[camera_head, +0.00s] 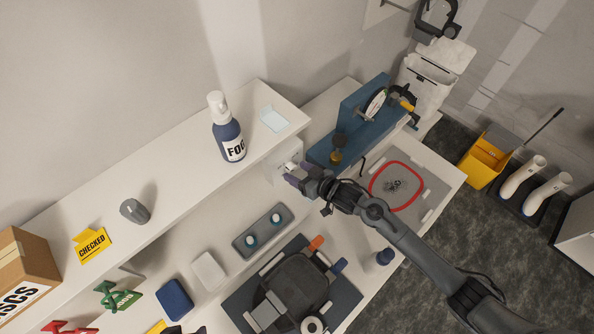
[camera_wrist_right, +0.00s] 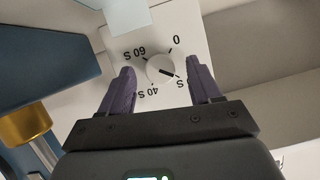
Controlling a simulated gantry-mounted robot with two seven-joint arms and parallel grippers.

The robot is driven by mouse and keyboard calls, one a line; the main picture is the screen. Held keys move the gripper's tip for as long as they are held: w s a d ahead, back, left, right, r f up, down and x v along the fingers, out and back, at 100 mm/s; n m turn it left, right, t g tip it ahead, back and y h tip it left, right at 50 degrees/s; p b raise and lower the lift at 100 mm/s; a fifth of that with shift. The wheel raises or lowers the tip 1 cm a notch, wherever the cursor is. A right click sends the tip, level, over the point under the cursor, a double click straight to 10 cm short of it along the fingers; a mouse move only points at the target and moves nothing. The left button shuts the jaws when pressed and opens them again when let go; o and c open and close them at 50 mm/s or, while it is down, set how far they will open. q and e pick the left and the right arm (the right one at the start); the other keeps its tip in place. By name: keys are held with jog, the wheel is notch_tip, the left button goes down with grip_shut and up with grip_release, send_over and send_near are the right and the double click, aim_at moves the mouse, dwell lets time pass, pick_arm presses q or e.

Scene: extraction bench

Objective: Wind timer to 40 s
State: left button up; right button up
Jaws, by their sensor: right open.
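The timer is a white box (camera_head: 285,158) by the shelf, largely behind my right gripper in the head view. In the right wrist view its face (camera_wrist_right: 190,22) shows a round white knob (camera_wrist_right: 155,67) with a dark pointer. The marks 0, 60 S and 40 S are readable; another mark ending in S is partly covered by a finger. The pointer is aimed toward that partly covered mark, away from 40 S. My right gripper (camera_head: 291,174) is open, with its purple fingers (camera_wrist_right: 159,88) on either side of the knob, apparently not touching it. My left gripper is not seen.
A blue FOG bottle (camera_head: 229,138) stands on the upper shelf behind the timer. A blue stand (camera_head: 350,125) with a brass part is close beside it. A tray with two knobs (camera_head: 250,243) and a black device (camera_head: 295,285) sit on the bench below.

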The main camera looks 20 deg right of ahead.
jog(key=shift+w+a+f, duration=0.15)
jog(key=shift+w, duration=0.25)
jog(key=c, duration=1)
jog(key=shift+c, duration=0.2)
dwell(0.6)
jog(key=o, duration=1)
jog(key=shift+o, duration=0.2)
